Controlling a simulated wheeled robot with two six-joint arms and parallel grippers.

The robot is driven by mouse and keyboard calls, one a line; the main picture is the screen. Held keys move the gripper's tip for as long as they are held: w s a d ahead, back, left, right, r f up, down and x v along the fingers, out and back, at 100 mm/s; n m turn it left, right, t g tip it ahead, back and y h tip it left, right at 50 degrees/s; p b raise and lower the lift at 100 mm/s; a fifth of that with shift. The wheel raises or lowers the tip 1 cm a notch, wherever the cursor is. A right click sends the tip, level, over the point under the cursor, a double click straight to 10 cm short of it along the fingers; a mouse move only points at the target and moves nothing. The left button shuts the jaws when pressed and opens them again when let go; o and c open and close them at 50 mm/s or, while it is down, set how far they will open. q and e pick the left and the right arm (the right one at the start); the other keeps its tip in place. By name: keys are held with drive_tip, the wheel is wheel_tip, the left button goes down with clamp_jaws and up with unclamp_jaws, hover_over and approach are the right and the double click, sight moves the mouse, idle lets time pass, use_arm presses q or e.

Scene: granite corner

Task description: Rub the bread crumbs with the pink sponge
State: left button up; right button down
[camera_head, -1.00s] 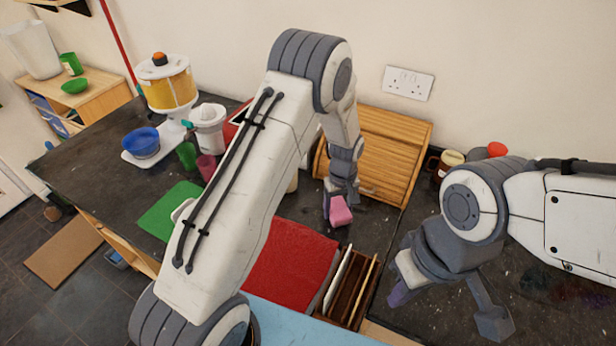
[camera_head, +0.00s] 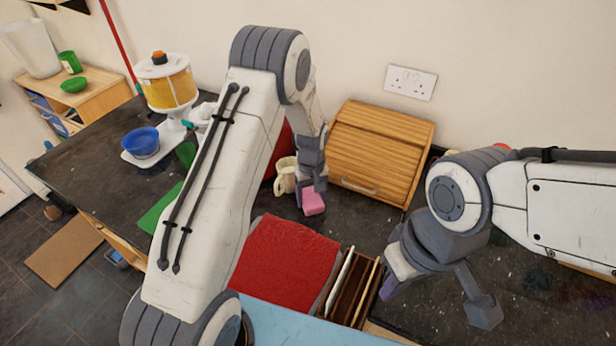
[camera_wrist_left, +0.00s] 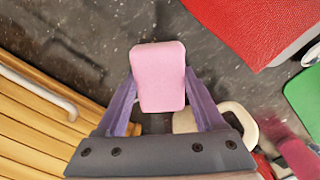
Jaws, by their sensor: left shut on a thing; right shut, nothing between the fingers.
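The pink sponge (camera_head: 313,204) is held by my left gripper (camera_head: 312,192) above the dark counter, in front of the wooden bread bin. In the left wrist view the pink sponge (camera_wrist_left: 158,75) sits between the two purple fingers, which are shut on it. Small pale specks show on the dark counter (camera_wrist_left: 235,85) in that view; I cannot tell crumbs from stone flecks. My right gripper (camera_head: 390,286) is shut and empty over the counter at the right.
The bread bin (camera_head: 378,150) stands against the wall. A cream mug (camera_head: 285,176) is close left of the sponge. A red mat (camera_head: 285,262), a wooden rack (camera_head: 350,290) and a green mat (camera_head: 160,208) lie nearer. A blue bowl (camera_head: 141,142) stands far left.

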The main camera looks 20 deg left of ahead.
sight(311, 198)
use_arm(q)
wheel_tip(311, 198, up, 4)
drive_tip(key=shift+f+p, duration=0.2)
drive_tip(key=shift+p, duration=0.85)
drive_tip(key=shift+a+r+p, duration=0.1)
drive_tip(key=shift+r+p, duration=0.4)
drive_tip(key=shift+r, duration=0.15)
drive_tip(key=shift+r+p, duration=1.15)
drive_tip(key=shift+r, duration=0.5)
